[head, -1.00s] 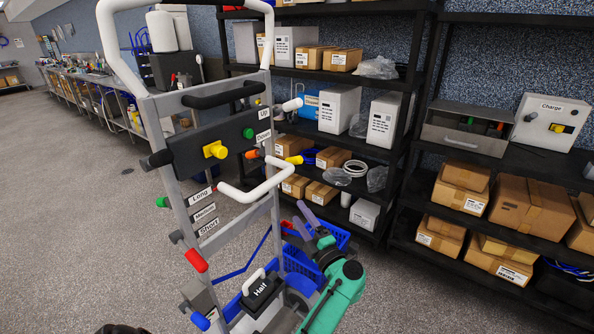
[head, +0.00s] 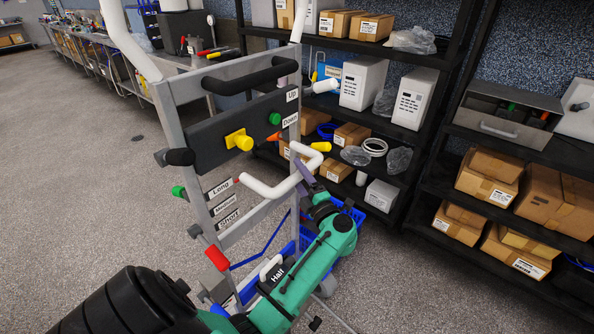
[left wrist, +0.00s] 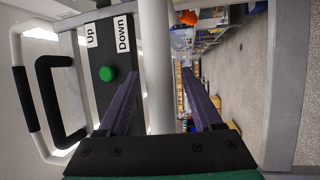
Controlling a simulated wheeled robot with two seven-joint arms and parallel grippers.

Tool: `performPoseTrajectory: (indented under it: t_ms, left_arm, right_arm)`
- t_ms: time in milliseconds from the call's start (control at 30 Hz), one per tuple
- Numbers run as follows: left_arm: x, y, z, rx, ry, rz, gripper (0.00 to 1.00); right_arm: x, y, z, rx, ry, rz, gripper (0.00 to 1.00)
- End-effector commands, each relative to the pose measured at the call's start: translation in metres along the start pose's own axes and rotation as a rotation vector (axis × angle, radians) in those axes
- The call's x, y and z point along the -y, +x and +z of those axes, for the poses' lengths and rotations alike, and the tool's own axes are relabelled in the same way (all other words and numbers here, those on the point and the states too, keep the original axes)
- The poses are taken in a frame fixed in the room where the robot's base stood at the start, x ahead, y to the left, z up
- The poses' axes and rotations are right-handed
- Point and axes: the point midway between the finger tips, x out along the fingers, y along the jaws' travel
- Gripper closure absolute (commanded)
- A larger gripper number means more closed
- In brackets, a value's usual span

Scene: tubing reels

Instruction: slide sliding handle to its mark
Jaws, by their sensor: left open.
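A grey upright frame carries a white bent handle (head: 262,190) with a yellow end (head: 319,147); I take this for the sliding handle, though no label names it. "Up" and "Down" labels (head: 290,120) sit above it, and "Long", "Medium" and "Short" labels (head: 224,203) are on the left post. My left gripper (head: 304,172) is open at the right part of the white handle. In the left wrist view a white bar (left wrist: 155,60) runs between its purple fingers (left wrist: 163,105), nearer the left one; I cannot tell whether they touch. My right gripper is out of view.
The frame also has a black grip (head: 250,76), a yellow knob (head: 239,140), a green button (head: 275,118) and a red-ended lever (head: 216,258). Blue crates stand low behind my arm. Black shelves (head: 440,150) with boxes stand to the right. Open floor lies left.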

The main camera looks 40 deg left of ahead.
Motion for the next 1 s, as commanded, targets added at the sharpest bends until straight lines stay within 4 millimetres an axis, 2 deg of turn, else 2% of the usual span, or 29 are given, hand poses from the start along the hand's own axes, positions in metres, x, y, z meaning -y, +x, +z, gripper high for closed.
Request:
performPoseTrajectory:
  t_ms: [67,200,233,500,1000]
  left_arm:
    - [0.0,0.0,0.0,0.0,0.0,0.0,0.37]
    - [0.0,0.0,0.0,0.0,0.0,0.0,0.91]
    - [0.0,0.0,0.0,0.0,0.0,0.0,1.0]
    - [-0.001,0.0,0.0,0.0,0.0,0.002,1.0]
    - [-0.002,0.001,0.0,-0.001,-0.001,0.005,1.0]
  right_arm:
    - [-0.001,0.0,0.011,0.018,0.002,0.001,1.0]
    - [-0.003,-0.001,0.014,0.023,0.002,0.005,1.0]
    - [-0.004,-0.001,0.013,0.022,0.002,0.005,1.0]
    - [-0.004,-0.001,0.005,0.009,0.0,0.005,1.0]
    - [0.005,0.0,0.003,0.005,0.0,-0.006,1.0]
